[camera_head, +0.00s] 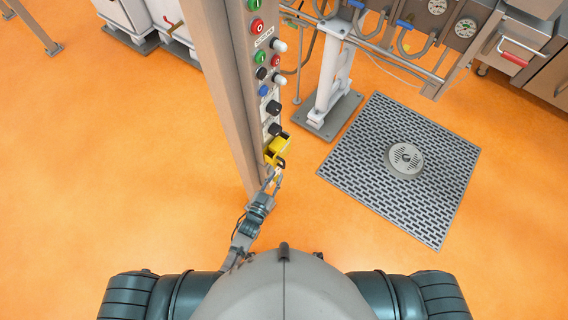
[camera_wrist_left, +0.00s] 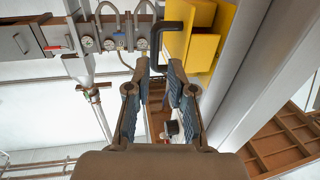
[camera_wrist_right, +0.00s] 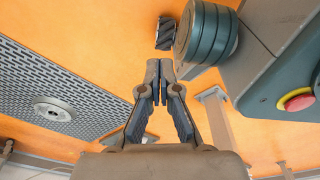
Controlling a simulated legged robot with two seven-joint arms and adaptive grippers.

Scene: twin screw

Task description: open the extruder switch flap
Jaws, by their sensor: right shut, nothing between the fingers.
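The yellow extruder switch flap (camera_head: 278,150) is on the front of the control post, at the bottom of its column of switches. Its black bracket handle shows best in the left wrist view (camera_wrist_left: 155,42), beside the yellow flap (camera_wrist_left: 202,48). My left gripper (camera_head: 277,171) is just below the flap. In the left wrist view its fingers (camera_wrist_left: 158,72) are apart, with the free end of the handle in line between the tips; I cannot tell if they touch it. My right gripper (camera_wrist_right: 159,66) is shut and empty, away from the flap, and out of the head view.
The beige post (camera_head: 226,80) carries buttons and knobs above the flap. A white stand (camera_head: 331,85) and pipes with gauges (camera_head: 465,28) are behind it. A grey floor grate (camera_head: 432,160) lies to the right. A red emergency button (camera_wrist_right: 297,101) shows in the right wrist view.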

